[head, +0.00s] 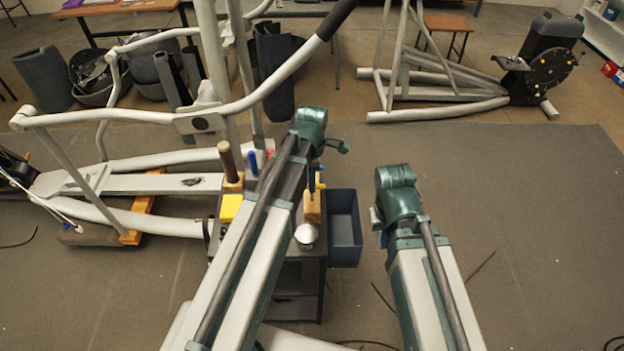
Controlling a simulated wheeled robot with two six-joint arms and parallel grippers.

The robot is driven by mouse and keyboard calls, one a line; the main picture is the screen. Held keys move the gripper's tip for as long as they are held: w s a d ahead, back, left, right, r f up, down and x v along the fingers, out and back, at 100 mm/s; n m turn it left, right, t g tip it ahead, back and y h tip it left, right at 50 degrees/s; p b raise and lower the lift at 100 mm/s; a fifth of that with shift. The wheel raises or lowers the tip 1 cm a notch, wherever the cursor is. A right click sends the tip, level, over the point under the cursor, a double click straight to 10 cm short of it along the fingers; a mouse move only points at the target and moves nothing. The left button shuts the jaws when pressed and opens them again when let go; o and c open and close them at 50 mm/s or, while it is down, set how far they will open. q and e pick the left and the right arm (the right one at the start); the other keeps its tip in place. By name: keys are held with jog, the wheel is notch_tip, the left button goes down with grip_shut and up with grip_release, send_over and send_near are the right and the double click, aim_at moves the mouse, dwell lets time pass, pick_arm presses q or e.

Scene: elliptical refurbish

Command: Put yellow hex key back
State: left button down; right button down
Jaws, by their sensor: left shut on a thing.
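My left gripper (317,167) is shut above the small work cart, partly hidden by its own wrist and forearm. A thin yellow piece, seemingly the yellow hex key (311,184), shows upright just below it, over a wooden block (312,209) on the cart. A small blue piece shows right beside it. Whether the key's lower end is inside the block or only above it is too small to tell. My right gripper (376,218) is out to the right, apart from the cart, and its jaws are mostly hidden by the wrist.
The dark cart (308,272) carries a yellow box (230,208), a brown-handled tool (227,160), a silver can (306,234) and a blue-grey side bin (344,228). An elliptical trainer frame (130,184) stands behind and left. The mat at right is mostly clear.

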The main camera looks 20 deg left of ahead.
pick_arm(q)
jog(key=shift+f, duration=0.15)
jog(key=shift+f+b, duration=0.8)
jog(key=shift+b, duration=0.15)
jog(key=shift+f, duration=0.15)
jog(key=shift+f+b, duration=0.35)
jog(key=shift+b, duration=0.2)
jog(key=shift+c, duration=2.2)
grip_release()
jog(key=shift+r, duration=0.15)
